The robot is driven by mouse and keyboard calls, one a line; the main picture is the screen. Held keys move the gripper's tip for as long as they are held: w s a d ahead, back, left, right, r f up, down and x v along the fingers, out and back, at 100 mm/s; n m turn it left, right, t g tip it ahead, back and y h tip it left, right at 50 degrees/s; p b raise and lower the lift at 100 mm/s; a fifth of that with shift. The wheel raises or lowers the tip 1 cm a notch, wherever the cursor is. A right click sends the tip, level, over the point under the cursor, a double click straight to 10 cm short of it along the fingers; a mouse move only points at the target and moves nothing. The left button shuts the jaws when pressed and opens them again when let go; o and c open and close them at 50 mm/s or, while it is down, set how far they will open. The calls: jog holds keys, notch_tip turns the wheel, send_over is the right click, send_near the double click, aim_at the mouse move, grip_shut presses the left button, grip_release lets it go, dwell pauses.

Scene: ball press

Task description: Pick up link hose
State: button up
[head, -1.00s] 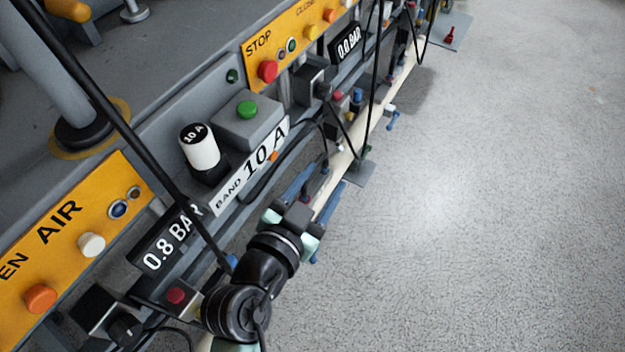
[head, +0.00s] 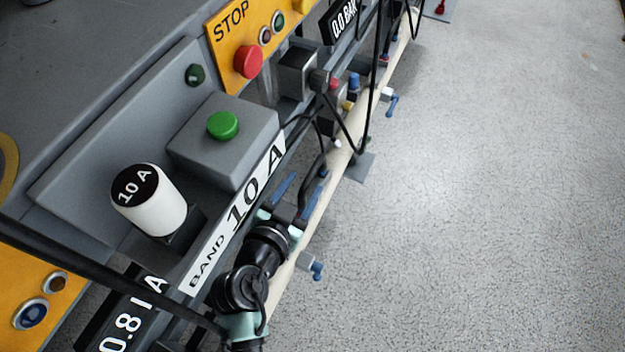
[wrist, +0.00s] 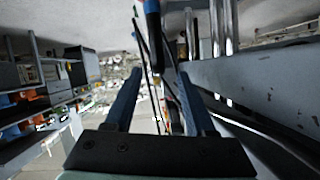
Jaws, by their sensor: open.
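My gripper (head: 306,172) is in the lower middle of the head view, beside the machine's front rail, with its two blue fingers pointing away from the camera. In the wrist view my gripper (wrist: 160,72) is open, its blue fingers well apart. A black hose with a blue end (wrist: 152,24) shows at the top of the wrist view, beyond the fingertips and in line with the gap. I take it as the link hose, but cannot be sure. Thin black hoses (head: 372,85) hang in loops farther along the machine in the head view. Nothing is clearly held.
The grey machine panel fills the left, with a green button (head: 223,125), a red stop button (head: 248,62) and a white 10 A knob (head: 150,205). A pale rail (head: 330,180) with blue-handled valves (head: 316,270) runs along its front. Open floor (head: 480,200) lies right.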

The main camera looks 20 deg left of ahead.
aim_at(310, 178)
jog(key=b+x, duration=0.1)
jog(key=x, duration=0.4)
jog(key=shift+w+d+r, duration=0.15)
jog(key=shift+w+d, duration=0.05)
jog(key=shift+w, duration=0.05)
grip_shut()
